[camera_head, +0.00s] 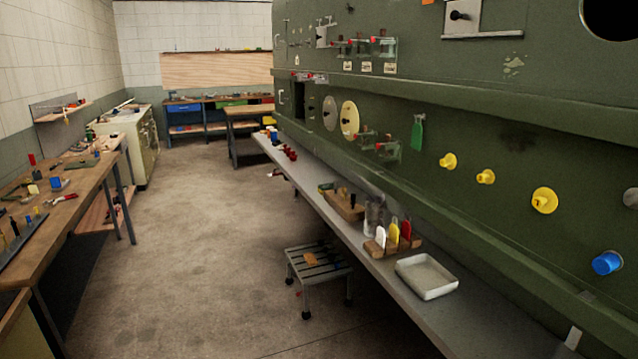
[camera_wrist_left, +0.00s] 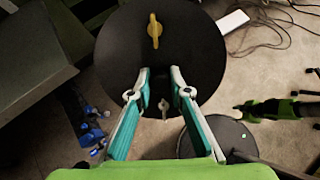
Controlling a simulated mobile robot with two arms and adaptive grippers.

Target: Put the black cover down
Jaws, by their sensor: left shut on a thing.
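In the left wrist view the black cover (camera_wrist_left: 195,45) is a large round dark disc with a yellow handle or latch (camera_wrist_left: 155,30) near its far side. My left gripper (camera_wrist_left: 160,82) has its teal-padded fingers at the near part of the disc and is shut on it. The exact contact between the fingertips is hard to make out. A small pale metal fitting (camera_wrist_left: 163,106) shows between the fingers. The head view shows neither the cover nor my grippers.
A dark round top (camera_wrist_left: 222,138) lies below the cover in the wrist view, with cables (camera_wrist_left: 262,25) on the floor. In the head view a grey ledge (camera_head: 385,275) with a tray (camera_head: 427,276) runs along the green fuselage (camera_head: 480,130); a step stool (camera_head: 318,265) stands beside it. The middle floor is clear.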

